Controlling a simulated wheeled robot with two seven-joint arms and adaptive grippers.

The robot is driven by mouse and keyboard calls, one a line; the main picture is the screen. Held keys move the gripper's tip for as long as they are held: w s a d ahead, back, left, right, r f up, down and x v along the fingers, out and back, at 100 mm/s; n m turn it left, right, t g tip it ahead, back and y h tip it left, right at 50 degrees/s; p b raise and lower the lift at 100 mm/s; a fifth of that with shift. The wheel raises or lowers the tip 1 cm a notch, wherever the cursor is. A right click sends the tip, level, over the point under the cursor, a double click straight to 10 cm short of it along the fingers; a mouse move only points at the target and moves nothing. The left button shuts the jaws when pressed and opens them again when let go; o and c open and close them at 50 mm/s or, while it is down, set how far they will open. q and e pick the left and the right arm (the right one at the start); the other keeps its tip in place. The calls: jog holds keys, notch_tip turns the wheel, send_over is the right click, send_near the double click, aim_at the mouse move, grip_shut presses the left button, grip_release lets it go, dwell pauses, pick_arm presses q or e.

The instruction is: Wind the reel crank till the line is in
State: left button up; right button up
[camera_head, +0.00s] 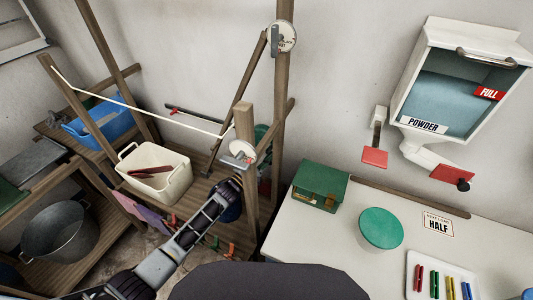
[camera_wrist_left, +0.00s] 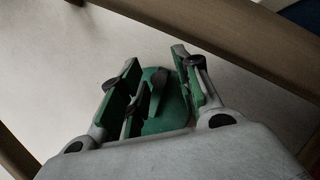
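The white line (camera_head: 140,105) runs from the left wooden post to a short post near the middle. A pale round disc with a small red part (camera_head: 243,149) sits on that post, and a green rounded part (camera_head: 263,135) shows behind it. My left gripper (camera_head: 236,165) is at the post, just below the disc. In the left wrist view its fingers (camera_wrist_left: 158,72) stand apart, with a green rounded part (camera_wrist_left: 168,112) behind and between them. I cannot tell the crank handle apart or whether the fingers touch it. My right gripper is out of view.
A cream tub (camera_head: 155,178), a blue crate (camera_head: 98,125) and a metal basin (camera_head: 60,232) stand to the left. A green box (camera_head: 320,185) and green round lid (camera_head: 380,228) are on the white table at right. Wooden posts and a slanted bar crowd the arm.

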pick_arm(q)
grip_shut()
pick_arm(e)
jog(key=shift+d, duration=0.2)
pick_arm(q)
jog(key=shift+m, duration=0.3)
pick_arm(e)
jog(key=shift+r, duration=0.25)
